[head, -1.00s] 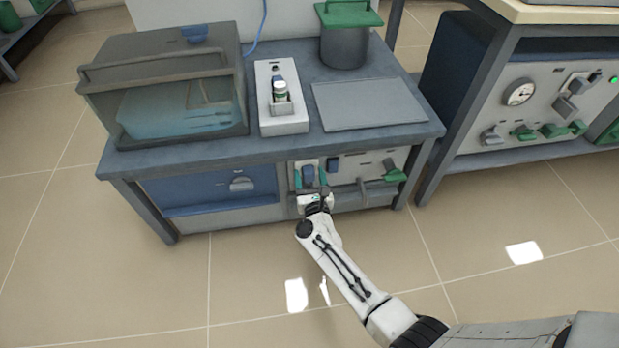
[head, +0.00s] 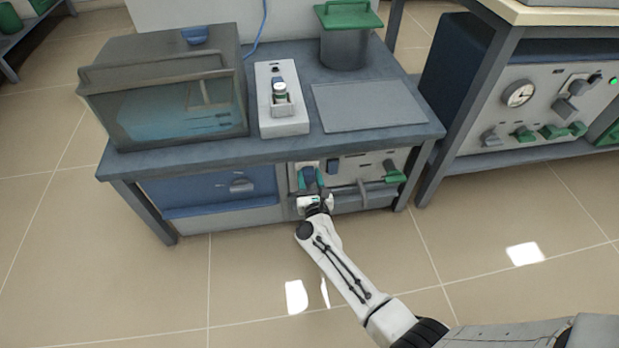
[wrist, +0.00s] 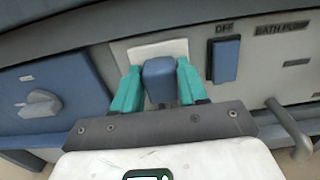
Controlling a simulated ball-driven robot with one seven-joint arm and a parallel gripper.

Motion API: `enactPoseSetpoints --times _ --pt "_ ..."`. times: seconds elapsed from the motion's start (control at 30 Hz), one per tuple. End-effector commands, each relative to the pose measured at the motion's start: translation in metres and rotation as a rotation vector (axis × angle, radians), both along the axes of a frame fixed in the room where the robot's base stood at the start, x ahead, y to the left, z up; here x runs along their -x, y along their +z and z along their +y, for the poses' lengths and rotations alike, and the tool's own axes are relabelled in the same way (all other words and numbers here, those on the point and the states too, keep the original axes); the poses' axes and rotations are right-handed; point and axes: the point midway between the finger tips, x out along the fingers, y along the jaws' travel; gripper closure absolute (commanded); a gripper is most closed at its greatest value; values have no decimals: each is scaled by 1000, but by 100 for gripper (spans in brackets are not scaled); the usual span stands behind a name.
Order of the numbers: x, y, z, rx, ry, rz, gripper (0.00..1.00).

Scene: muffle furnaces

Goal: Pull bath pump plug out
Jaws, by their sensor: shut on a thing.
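The blue bath pump plug (wrist: 160,78) sits against a white socket plate (wrist: 150,50) on the bench's front panel. My gripper (wrist: 159,84) has its two teal fingers shut on the plug, one on each side. In the head view my gripper (head: 310,182) reaches the panel under the bench top, and the plug (head: 308,174) shows small between the fingers. The plug's prongs and any cord are hidden. The label BATH PUMP is at the upper right in the wrist view.
A blue switch (wrist: 225,60) under the label OFF is close to the right of my gripper. A grey handle (wrist: 288,125) juts out further right. A blue panel with a grey knob (wrist: 40,103) is to the left. The floor before the bench is clear.

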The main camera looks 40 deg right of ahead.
Motion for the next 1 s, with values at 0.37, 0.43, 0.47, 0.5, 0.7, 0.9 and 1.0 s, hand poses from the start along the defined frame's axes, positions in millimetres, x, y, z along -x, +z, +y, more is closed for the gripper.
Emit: enactPoseSetpoints --times 0.37,0.43,0.47,0.5,0.7,0.9,1.0 --pt "31 1 21 -1 1 1 100" --pt "33 0 23 0 1 1 100" --pt "33 0 23 0 1 0 100" --pt "33 0 22 1 0 1 100" --pt "33 0 22 0 0 1 58" --pt "32 0 22 0 0 0 39" --pt "32 0 22 0 0 0 36"
